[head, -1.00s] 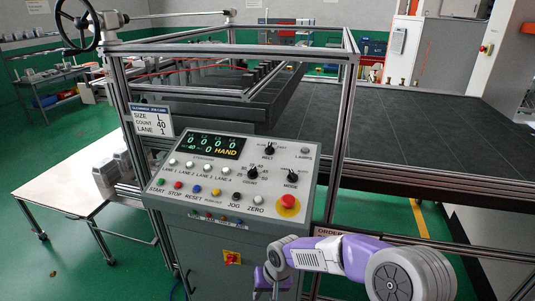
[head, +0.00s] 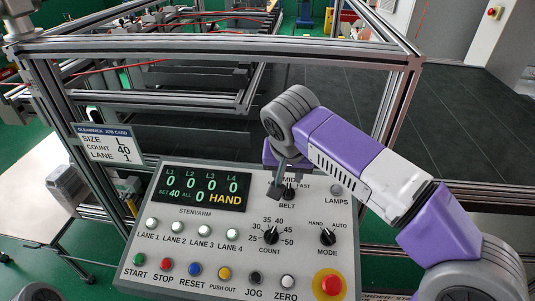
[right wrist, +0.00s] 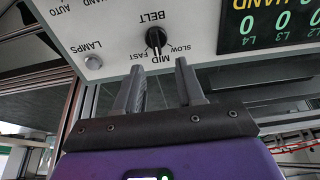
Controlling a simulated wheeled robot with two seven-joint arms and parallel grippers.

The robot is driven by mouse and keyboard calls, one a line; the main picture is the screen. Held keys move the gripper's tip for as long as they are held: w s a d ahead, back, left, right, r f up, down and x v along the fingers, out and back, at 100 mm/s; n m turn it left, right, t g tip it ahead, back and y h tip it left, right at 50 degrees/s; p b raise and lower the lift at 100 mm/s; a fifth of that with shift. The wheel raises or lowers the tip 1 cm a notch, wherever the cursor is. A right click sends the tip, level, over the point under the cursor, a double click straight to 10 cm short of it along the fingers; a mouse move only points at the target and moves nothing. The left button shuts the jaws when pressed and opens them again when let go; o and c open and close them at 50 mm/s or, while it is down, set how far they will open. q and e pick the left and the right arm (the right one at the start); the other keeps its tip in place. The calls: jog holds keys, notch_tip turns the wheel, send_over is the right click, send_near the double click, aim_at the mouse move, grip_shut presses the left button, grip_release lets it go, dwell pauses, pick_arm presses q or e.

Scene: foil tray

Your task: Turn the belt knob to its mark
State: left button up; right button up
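The black belt knob (head: 289,193) sits at the top of the sloped control panel (head: 185,255), above the word BELT. SLOW, MID and FAST are lettered round it. In the right wrist view the knob (right wrist: 155,38) appears upside down, its pale pointer line directed roughly at MID; I cannot tell its exact angle. My right gripper (head: 281,180) is at the panel's top edge, partly covering the knob and its SLOW lettering. In the right wrist view its two fingers (right wrist: 160,68) are apart and empty, with the knob just beyond the tips. My left gripper is out of view.
A job card (head: 105,144) reads size L, count 40, lane 1. The display (head: 204,188) shows HAND. The count knob (head: 271,236), mode knob (head: 328,237) and red stop button (head: 328,285) lie below. A metal frame rail (head: 220,42) crosses behind the panel.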

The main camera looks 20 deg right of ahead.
aim_at(289, 187)
jog(key=shift+w+r, duration=0.15)
jog(key=shift+w, duration=0.05)
jog(key=x, duration=0.4)
jog(key=s+x, duration=0.1)
jog(key=x, duration=0.1)
jog(key=shift+w+d+f, duration=0.15)
jog(key=shift+d+f, duration=0.05)
jog(key=shift+f, duration=0.3)
grip_shut()
